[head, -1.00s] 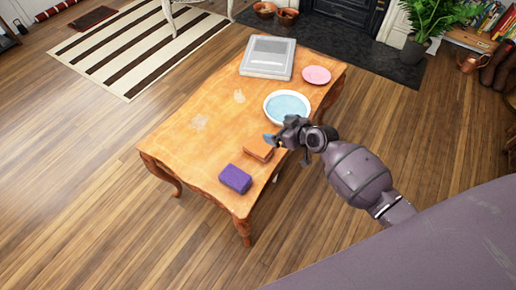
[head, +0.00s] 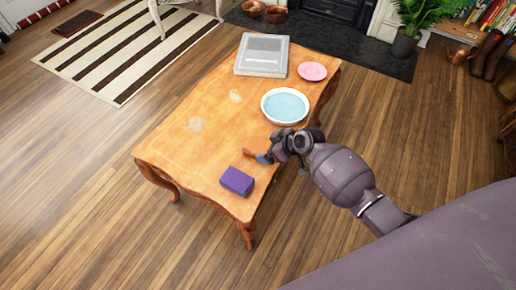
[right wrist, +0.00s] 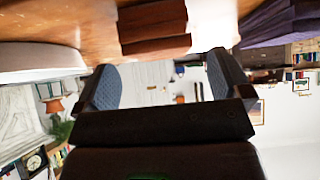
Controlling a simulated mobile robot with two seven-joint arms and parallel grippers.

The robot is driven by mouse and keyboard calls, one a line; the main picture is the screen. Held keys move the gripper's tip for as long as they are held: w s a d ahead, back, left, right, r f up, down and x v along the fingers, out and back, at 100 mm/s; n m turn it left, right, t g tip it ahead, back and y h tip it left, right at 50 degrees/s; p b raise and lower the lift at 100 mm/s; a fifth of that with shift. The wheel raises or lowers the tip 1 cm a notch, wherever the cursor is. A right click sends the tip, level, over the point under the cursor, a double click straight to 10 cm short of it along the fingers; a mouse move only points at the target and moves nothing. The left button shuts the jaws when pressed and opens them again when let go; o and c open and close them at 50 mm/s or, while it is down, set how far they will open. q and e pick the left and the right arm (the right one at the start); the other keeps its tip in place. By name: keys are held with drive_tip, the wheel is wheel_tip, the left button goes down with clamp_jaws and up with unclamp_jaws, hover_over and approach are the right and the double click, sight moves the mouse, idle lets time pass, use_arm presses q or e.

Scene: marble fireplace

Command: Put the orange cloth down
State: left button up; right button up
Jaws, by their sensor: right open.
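The orange cloth (head: 250,151) is a folded, brownish-orange block on the wooden table (head: 185,150), near its right edge. Most of it is hidden behind my right gripper (head: 264,158) in the head view. In the right wrist view the cloth (right wrist: 153,27) shows at the top, lying on the table, beyond the fingertips and not clasped. My right gripper's blue-padded fingers (right wrist: 163,83) stand wide apart with nothing between them. My left gripper is not in view.
A purple block (head: 237,181) lies near the table's front corner. A white basin of water (head: 285,106), a pink plate (head: 312,71) and a grey book-like box (head: 262,55) stand farther back. Two faint whitish smudges (head: 194,125) mark the tabletop. The table's left half is clear.

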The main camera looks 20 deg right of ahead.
sight(260, 146)
drive_tip(key=b+x, duration=0.1)
drive_tip(key=x, duration=0.3)
drive_tip(key=shift+w+a+b, duration=0.15)
drive_tip(key=shift+b, duration=0.15)
drive_tip(key=shift+w+a+f, duration=0.2)
drive_tip(key=shift+w, duration=0.15)
drive_tip(key=shift+r, duration=0.1)
drive_tip(key=shift+c, duration=0.4)
drive_tip(key=c, duration=1)
drive_tip(key=shift+r, duration=0.1)
